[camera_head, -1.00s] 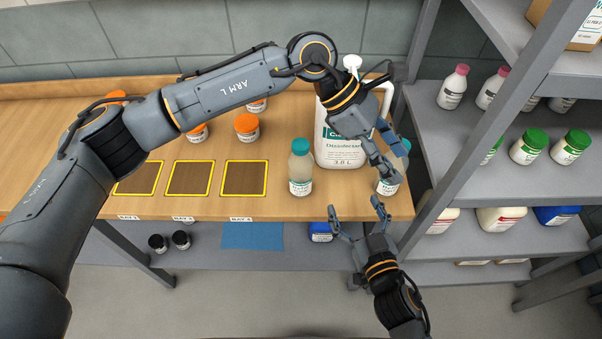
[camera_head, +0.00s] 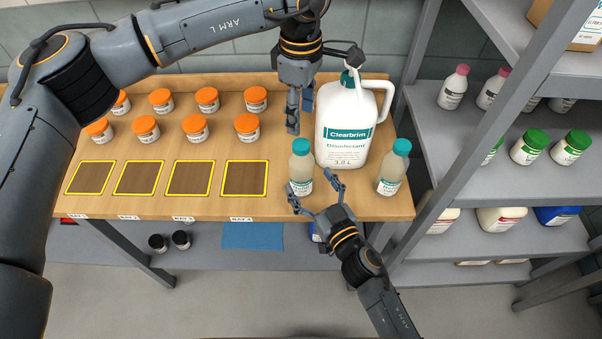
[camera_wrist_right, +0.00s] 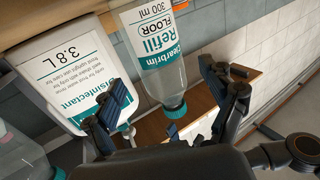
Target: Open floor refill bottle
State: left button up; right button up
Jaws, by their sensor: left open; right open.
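The floor refill bottle (camera_head: 300,171), clear with a teal cap, stands upright near the bench's front edge; its "Refill FLOOR 300 ml" label reads in the right wrist view (camera_wrist_right: 158,50). Its teal cap (camera_head: 300,146) is on. My right gripper (camera_head: 314,189) is open and low at the front of this bottle; in the right wrist view the bottle shows between the spread fingers, with no visible grip. My left gripper (camera_head: 298,112) is open and empty, above and behind the bottle, left of the big jug.
A white Clearbrim disinfectant jug (camera_head: 343,135) stands close right of the bottle. A second teal-capped bottle (camera_head: 393,168) is right of it. Orange-lidded jars (camera_head: 247,127) and yellow-outlined squares (camera_head: 245,178) lie left. A shelf rack (camera_head: 480,130) stands at the right.

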aim_at(301, 143)
jog(key=shift+x, duration=2.35)
grip_shut()
pick_arm(q)
jog(key=m, duration=1.8)
jog(key=shift+f, duration=4)
pick_arm(e)
jog(key=shift+s, duration=0.1)
